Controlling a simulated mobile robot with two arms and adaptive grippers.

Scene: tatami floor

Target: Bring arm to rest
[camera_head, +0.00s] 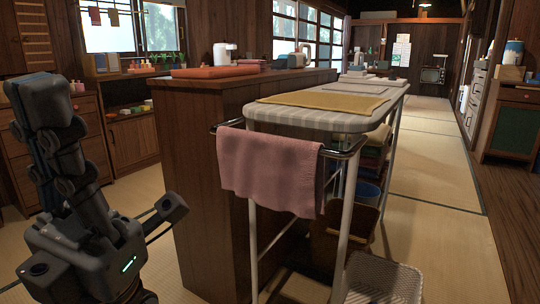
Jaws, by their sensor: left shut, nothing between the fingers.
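My left arm comes in at the lower left of the head view, with its dark grey wrist low in the picture and a small green light on it. My left gripper (42,98) points upward above that wrist. It is shut and empty, seen from the side, in front of the wooden drawers at the left. It is apart from the counter and the ironing table. My right arm and right gripper are not in view.
A wooden counter (205,175) stands right of my left arm. Beside it is a padded ironing table (300,116) with a pink towel (268,170) on its rail and a yellow cloth (322,103) on top. A wicker basket (382,280) stands below. Tatami floor (440,220) is clear at right.

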